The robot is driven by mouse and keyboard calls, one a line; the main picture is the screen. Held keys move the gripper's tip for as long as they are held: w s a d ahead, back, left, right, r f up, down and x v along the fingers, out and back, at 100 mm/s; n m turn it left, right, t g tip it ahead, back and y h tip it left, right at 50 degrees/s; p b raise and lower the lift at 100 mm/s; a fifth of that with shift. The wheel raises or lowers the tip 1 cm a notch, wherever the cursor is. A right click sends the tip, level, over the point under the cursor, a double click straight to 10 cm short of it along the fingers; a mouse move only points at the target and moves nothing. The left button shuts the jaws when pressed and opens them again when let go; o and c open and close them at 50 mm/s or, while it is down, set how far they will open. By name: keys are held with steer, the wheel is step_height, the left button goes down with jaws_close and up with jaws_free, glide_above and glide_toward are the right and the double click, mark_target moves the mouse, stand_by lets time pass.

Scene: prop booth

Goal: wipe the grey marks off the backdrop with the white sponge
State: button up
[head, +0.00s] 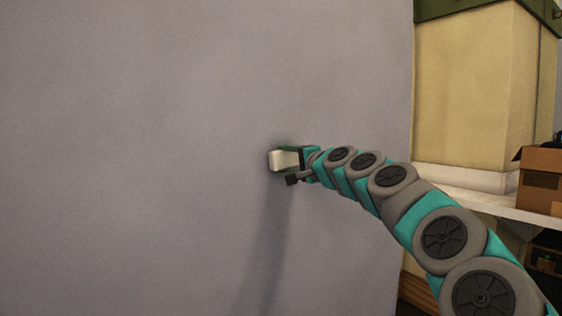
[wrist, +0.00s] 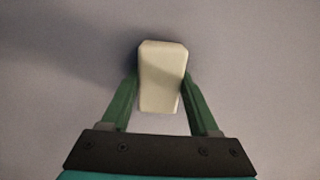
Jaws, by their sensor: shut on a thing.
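The white sponge (head: 284,160) is at the backdrop (head: 130,160), a tall plain grey-lilac surface. My gripper (head: 290,162) is shut on the sponge, with a finger on each side of it. In the wrist view the sponge (wrist: 162,78) sits between the two green fingers of my gripper (wrist: 161,90), its far end up against or very close to the backdrop (wrist: 250,60). A dark shadow lies around it there. I cannot make out any distinct grey marks in either view; the sponge hides the patch behind it.
To the right of the backdrop's edge stands a tall cream column-like block (head: 470,90) with a green top. A shelf (head: 490,203) holds a cardboard box (head: 540,178) at the far right. The backdrop left of my gripper is free of objects.

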mark_target(262, 159)
steer(key=shift+w+d, duration=0.55)
steer(key=shift+d, duration=0.1)
steer(key=shift+s+a, duration=0.1)
steer(key=shift+s+a+p, duration=0.15)
steer(key=shift+s+a, duration=0.5)
steer(key=shift+a, duration=0.35)
steer(key=shift+s+a+p, duration=0.15)
steer(key=shift+s+a, duration=0.55)
steer(key=shift+a, duration=0.25)
steer(key=shift+s+a+p, duration=0.15)
steer(key=shift+s+a, duration=0.5)
steer(key=shift+a, duration=0.35)
steer(key=shift+b+v, duration=0.3)
steer(key=shift+v, duration=2.75)
steer(key=shift+v, duration=1.5)
steer(key=shift+w, duration=0.1)
